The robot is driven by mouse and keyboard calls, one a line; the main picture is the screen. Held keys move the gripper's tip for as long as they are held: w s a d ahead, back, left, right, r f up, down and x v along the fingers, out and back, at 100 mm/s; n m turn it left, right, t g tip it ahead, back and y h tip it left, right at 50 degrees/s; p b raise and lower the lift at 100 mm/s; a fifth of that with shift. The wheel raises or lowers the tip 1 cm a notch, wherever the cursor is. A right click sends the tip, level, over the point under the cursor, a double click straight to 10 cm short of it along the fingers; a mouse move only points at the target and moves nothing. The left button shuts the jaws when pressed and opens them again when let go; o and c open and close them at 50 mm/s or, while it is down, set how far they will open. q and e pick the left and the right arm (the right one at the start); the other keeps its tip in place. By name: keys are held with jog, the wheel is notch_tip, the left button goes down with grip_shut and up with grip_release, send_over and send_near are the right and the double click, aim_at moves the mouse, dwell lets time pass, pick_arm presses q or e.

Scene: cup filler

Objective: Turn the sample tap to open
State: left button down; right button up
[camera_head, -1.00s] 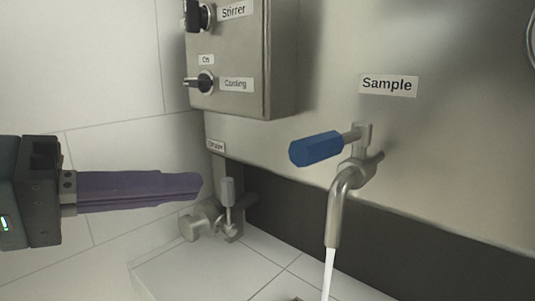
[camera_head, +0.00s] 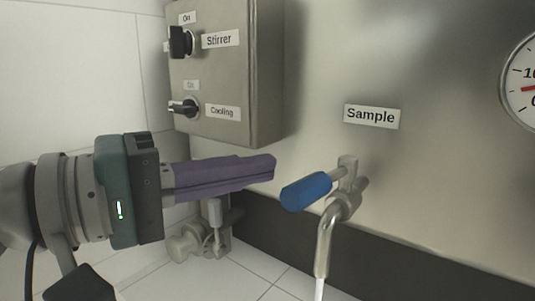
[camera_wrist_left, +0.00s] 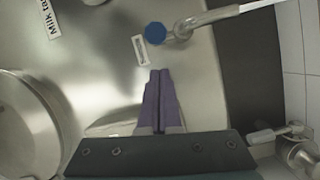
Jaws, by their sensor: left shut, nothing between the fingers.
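The sample tap has a blue handle (camera_head: 306,191) on a metal spout (camera_head: 328,236), below the "Sample" label (camera_head: 371,117). A white stream runs down from the spout. My left gripper (camera_head: 274,167) is shut and empty, its purple fingers pointing right, with their tips just left of and above the blue handle in the head view. I see a gap between them in the left wrist view, where the handle end (camera_wrist_left: 155,33) shows beyond the fingertips (camera_wrist_left: 161,72). My right gripper is not in view.
A metal control box (camera_head: 222,75) with "Stirrer" and "Cooling" knobs is mounted above my left fingers. Another valve (camera_head: 207,235) sits below them near the tiled wall. A gauge (camera_head: 523,84) is at the right edge.

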pick_arm(q)
jog(key=shift+s+d+f, duration=0.2)
jog(key=shift+s+d, duration=0.5)
jog(key=shift+s, duration=0.05)
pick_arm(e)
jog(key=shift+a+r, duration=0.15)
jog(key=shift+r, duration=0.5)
